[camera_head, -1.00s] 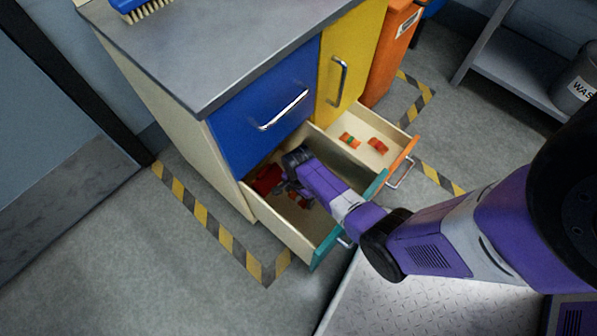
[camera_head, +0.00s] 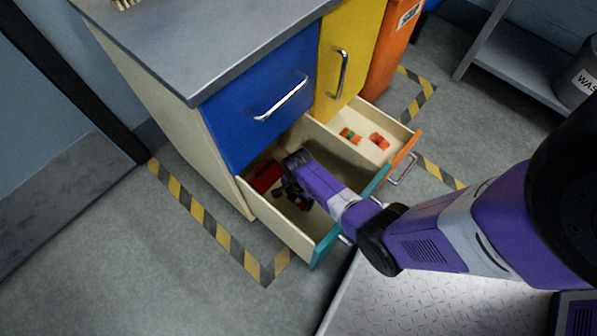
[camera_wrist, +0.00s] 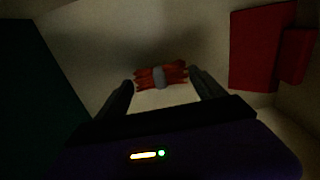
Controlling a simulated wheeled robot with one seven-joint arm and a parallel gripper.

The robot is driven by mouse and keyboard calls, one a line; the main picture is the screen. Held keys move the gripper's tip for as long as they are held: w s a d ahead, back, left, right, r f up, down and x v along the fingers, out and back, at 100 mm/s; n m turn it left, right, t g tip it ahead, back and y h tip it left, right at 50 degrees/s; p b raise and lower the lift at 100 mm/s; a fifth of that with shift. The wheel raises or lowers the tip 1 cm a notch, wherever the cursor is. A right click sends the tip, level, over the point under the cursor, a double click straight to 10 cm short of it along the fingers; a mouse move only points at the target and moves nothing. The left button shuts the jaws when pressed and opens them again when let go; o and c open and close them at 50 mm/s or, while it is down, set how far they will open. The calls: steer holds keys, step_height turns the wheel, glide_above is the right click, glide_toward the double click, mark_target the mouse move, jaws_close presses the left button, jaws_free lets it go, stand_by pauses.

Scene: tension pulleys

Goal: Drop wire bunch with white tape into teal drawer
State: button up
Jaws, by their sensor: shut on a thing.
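The teal drawer (camera_head: 325,245) is the lower left drawer of the cabinet, pulled open, with its teal front toward me. My gripper (camera_head: 290,192) reaches down inside this drawer. In the wrist view my gripper (camera_wrist: 161,80) is shut on an orange-red wire bunch (camera_wrist: 174,74). A pale band of tape, greyish in the dim light, wraps its middle. The bunch lies crosswise between the fingertips, above the pale drawer interior. In the head view the held bunch is hard to make out behind my gripper.
A red block-like object (camera_head: 266,177) lies at the drawer's back left; it shows at upper right in the wrist view (camera_wrist: 262,45). The open orange-fronted drawer (camera_head: 405,150) beside it holds two small orange bunches. The blue drawer (camera_head: 262,105) above is closed.

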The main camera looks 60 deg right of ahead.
steer(key=shift+f, duration=0.2)
steer(key=o, duration=1.3)
steer(key=shift+o, duration=0.2)
steer(key=shift+r, duration=0.15)
step_height(320, 180, up, 13)
steer(key=p, duration=0.7)
